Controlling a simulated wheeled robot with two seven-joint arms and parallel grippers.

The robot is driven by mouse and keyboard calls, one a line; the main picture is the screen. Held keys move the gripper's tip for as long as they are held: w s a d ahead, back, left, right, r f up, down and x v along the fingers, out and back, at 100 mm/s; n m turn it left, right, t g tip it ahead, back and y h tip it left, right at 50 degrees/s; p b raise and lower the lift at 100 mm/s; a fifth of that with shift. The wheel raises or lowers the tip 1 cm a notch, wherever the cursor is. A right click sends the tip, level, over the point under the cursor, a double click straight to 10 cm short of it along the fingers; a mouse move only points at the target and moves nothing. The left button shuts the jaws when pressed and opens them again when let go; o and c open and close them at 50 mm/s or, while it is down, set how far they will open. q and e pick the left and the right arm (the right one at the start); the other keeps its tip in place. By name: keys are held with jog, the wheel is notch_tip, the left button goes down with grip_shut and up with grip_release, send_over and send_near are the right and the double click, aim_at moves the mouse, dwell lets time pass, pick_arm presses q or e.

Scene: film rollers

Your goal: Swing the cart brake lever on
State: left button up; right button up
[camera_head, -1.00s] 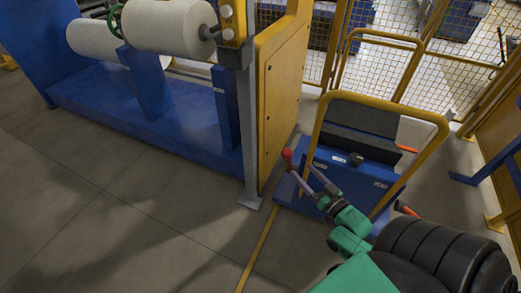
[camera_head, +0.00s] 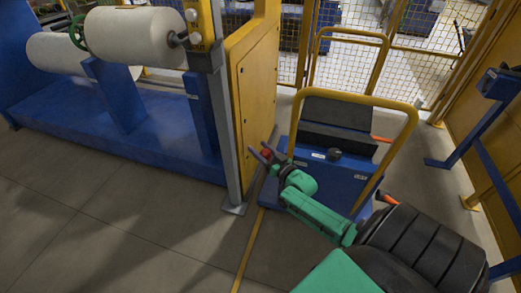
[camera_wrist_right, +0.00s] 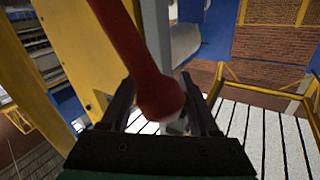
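The blue cart (camera_head: 335,185) has a yellow handle frame (camera_head: 345,93) and stands beside the yellow machine cabinet. The brake lever (camera_head: 266,155) shows as a small red spot at the cart's left side, mostly behind my right gripper (camera_head: 265,151). In the right wrist view the red lever (camera_wrist_right: 125,35) comes down from the top and ends in a round red knob (camera_wrist_right: 160,96). The knob lies between the two dark, parted fingers of my right gripper (camera_wrist_right: 160,92). I cannot tell whether either finger touches it. My left gripper is out of view.
The yellow cabinet (camera_head: 255,95) and its grey post (camera_head: 224,140) stand close left of my right gripper. White rollers (camera_head: 135,35) sit on a blue frame further left. A mesh fence (camera_head: 400,60) is behind the cart. Floor at the front left is clear.

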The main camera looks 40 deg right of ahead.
grip_shut()
jog(key=shift+f, duration=0.1)
